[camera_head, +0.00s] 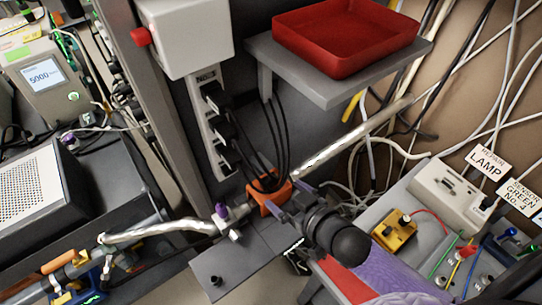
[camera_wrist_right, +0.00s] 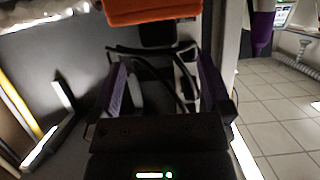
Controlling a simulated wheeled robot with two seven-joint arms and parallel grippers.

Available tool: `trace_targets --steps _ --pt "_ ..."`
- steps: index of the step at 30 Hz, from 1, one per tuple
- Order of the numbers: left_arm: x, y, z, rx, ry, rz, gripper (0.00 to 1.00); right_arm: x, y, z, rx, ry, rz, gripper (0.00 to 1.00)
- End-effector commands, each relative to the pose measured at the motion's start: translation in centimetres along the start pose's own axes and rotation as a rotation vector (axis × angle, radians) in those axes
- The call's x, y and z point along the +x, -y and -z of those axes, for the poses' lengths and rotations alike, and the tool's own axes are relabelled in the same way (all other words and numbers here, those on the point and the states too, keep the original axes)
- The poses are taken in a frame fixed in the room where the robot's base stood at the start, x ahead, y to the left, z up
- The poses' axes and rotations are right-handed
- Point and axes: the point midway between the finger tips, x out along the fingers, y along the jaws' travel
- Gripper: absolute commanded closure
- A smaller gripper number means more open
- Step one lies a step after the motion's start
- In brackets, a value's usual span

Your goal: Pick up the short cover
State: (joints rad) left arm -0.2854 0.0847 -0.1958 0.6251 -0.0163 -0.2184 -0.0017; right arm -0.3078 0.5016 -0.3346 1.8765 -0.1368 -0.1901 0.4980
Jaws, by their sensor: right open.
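My right gripper (camera_head: 284,207) is open, with its purple fingers close to an orange block (camera_head: 268,197) on the silvery pipe. In the right wrist view the two fingers (camera_wrist_right: 163,62) stand apart with nothing held between them, and the orange block (camera_wrist_right: 150,10) is at the top edge, beyond the fingertips. I cannot tell for sure which part is the short cover. The silvery wrapped pipe has a right stretch (camera_head: 355,135) and a left stretch (camera_head: 160,232), with a purple-topped fitting (camera_head: 222,211) between them. My left gripper is not in view.
A red tray (camera_head: 345,38) sits on a grey shelf (camera_head: 340,86) above. A power strip (camera_head: 212,125) with black plugs and hanging cables is behind the gripper. A bench with a yellow device (camera_head: 394,231), labels and wires is at right. A dark bench with instruments is at left.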

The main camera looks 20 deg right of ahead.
Motion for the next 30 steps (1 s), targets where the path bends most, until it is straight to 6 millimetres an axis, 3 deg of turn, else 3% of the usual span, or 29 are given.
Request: trace_targets --steps 9,15,23,26,30 --pt "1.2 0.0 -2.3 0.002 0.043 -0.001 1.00 5.3 -0.2 0.2 -0.001 -0.003 0.000 0.00" --pt "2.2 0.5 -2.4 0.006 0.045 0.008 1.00 9.2 -0.6 0.6 0.000 -0.001 -0.001 0.00" --pt "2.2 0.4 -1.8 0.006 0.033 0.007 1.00 9.8 -0.6 0.8 0.001 0.000 0.000 0.00" --pt "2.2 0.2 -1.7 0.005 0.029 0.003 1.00 9.8 -0.6 0.8 0.000 0.000 0.000 0.17" --pt "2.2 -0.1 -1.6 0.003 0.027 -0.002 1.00 9.8 -0.6 0.8 0.000 0.000 0.000 0.47"
